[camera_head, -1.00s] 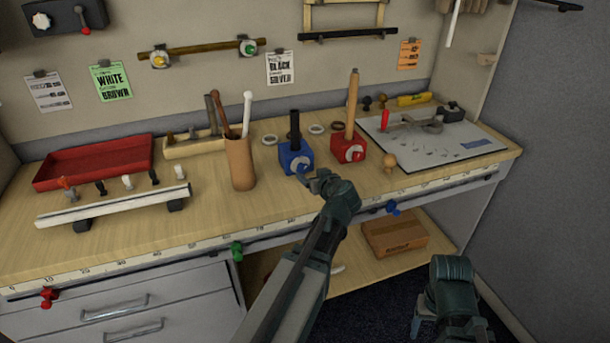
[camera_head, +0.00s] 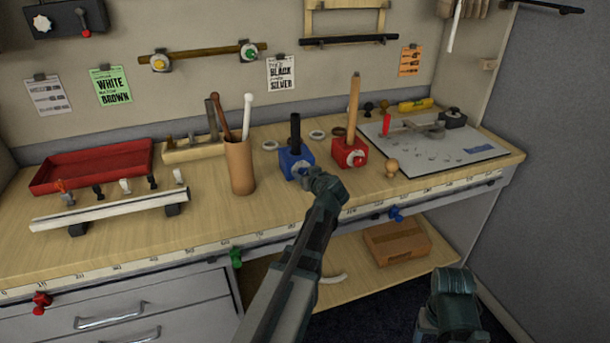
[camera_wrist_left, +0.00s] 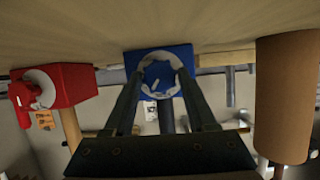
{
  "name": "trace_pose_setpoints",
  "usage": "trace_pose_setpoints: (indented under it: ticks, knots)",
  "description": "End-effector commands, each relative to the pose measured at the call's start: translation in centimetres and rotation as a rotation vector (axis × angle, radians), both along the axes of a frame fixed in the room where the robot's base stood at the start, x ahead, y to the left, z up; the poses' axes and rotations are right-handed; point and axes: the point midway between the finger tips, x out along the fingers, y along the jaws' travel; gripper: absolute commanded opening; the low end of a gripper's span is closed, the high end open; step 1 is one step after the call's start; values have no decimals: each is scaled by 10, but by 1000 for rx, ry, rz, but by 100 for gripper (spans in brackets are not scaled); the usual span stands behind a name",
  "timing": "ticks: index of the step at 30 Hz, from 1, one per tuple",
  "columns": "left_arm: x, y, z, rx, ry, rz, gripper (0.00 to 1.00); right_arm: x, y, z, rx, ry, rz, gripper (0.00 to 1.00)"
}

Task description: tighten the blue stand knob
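The blue stand (camera_head: 288,158) stands on the bench with a black post upright in it. Its round knob (camera_head: 301,167), a pale scalloped ring with blue inside, faces the front. It also shows in the left wrist view (camera_wrist_left: 160,82). My left gripper (camera_head: 309,174) is at the knob, with one finger on each side of it. The gap between the fingertips looks about as wide as the knob, and I cannot tell whether they press on it. My right arm (camera_head: 452,298) is low in front of the bench; its fingers are not clearly visible.
A red stand (camera_head: 344,149) with a wooden post is close on the right, and a brown cup (camera_head: 240,166) of tools on the left. The bench front between cup and rail is clear.

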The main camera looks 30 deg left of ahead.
Motion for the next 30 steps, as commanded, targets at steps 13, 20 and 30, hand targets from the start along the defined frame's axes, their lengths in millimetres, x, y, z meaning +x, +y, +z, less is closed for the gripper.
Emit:
trace_pose_setpoints:
  ticks: [13, 20, 30]
  knots:
    - [0, 0, 0, 1, 2, 0, 0, 0, 0, 0, 0, 0, 0, 69]
    - [1, -1, -1, 39, 44, 0, 0, 0, 0, -1, 0, 0, 0, 69]
    - [4, -3, -3, 212, 246, 0, 0, 0, 0, -9, 0, 0, 0, 69]
